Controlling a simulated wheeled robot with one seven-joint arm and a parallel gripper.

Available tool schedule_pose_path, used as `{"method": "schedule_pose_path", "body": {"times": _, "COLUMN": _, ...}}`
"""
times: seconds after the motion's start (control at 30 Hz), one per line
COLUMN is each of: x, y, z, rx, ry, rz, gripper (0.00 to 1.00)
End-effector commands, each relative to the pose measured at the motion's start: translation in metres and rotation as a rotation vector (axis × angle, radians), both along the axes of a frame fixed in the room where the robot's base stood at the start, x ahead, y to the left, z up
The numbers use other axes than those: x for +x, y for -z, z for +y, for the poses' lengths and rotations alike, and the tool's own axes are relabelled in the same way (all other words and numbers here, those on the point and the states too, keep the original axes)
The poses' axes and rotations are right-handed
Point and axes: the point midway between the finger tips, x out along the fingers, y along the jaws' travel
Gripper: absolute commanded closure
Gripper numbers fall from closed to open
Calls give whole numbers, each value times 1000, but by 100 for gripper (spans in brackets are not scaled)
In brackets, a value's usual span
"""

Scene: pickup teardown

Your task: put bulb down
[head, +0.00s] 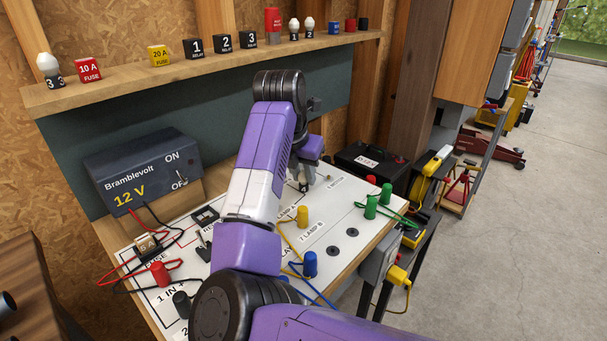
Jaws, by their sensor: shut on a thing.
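My gripper (307,172) is low over the far part of the white circuit board (348,222), seen past my purple arm. Its jaws are shut on the bulb, which is mostly hidden by the fingers and arm, so I cannot tell whether it touches the board. Other white bulbs stand on the wooden shelf: one (47,66) at the far left, and two at the right, the left one (294,27) and the right one (308,26).
The shelf also holds fuse and relay blocks. A 12 V supply box (145,172) stands at the board's left. Yellow (302,216), blue (310,263) and green plugs (370,207) with wires stand on the board. A black battery (371,165) is behind the board's right edge.

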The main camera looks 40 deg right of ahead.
Motion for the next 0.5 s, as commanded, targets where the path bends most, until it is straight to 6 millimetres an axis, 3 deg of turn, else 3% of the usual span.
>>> {"method": "schedule_pose_path", "body": {"times": 0.17, "x": 0, "y": 3, "z": 0, "rx": 1, "ry": 0, "rz": 0, "gripper": 100}}
{"method": "schedule_pose_path", "body": {"times": 0.2, "x": 0, "y": 3, "z": 0, "rx": 1, "ry": 0, "rz": 0, "gripper": 74}}
{"method": "schedule_pose_path", "body": {"times": 0.3, "x": 0, "y": 3, "z": 0, "rx": 1, "ry": 0, "rz": 0, "gripper": 54}}
{"method": "schedule_pose_path", "body": {"times": 0.5, "x": 0, "y": 3, "z": 0, "rx": 1, "ry": 0, "rz": 0, "gripper": 54}}
